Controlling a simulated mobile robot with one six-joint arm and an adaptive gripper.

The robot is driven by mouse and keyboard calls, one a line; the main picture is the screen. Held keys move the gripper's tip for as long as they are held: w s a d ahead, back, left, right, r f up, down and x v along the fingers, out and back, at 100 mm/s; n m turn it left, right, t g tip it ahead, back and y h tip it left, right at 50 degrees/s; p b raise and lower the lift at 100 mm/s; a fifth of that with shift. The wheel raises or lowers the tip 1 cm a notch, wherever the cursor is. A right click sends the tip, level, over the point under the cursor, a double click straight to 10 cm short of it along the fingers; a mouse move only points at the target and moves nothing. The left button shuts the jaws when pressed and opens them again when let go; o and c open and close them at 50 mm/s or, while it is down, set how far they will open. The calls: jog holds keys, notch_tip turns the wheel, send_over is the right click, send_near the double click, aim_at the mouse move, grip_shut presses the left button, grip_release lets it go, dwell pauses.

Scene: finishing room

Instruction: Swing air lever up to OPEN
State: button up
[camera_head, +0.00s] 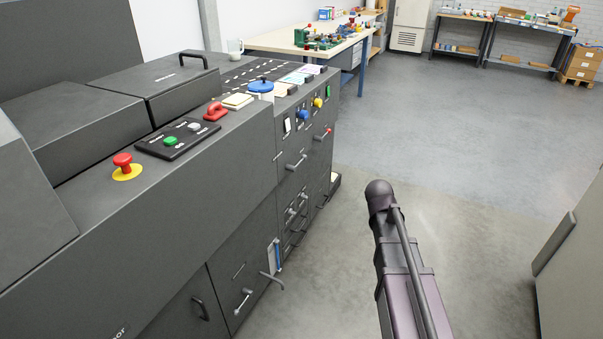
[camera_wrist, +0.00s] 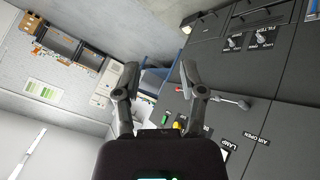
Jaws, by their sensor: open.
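The lever is to the right of the right-hand finger, not between the fingers. The head view shows my arm, but I cannot make out the fingers there.
The panel also carries filter knobs (camera_wrist: 260,40) and a lamp label (camera_wrist: 223,151). The grey floor (camera_head: 460,150) is clear; a cabinet (camera_head: 575,260) stands at right.

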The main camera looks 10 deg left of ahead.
jog(key=w+a+f+n+t+b, duration=0.35)
jog(key=w+b, duration=0.25)
jog(key=w, duration=0.2)
jog(key=n+t+y+b, duration=0.6)
jog(key=n+y+b, duration=0.6)
jog(key=b, duration=0.8)
send_near(300, 161)
jog(key=s+d+n+h, duration=0.1)
jog(key=s, duration=0.2)
jog(key=shift+d+f, duration=0.1)
jog(key=shift+f, duration=0.25)
jog(key=p+x, duration=0.1)
jog(key=x, duration=1.2)
jog(key=shift+w+p, duration=0.3)
jog(key=shift+w, duration=0.1)
grip_shut()
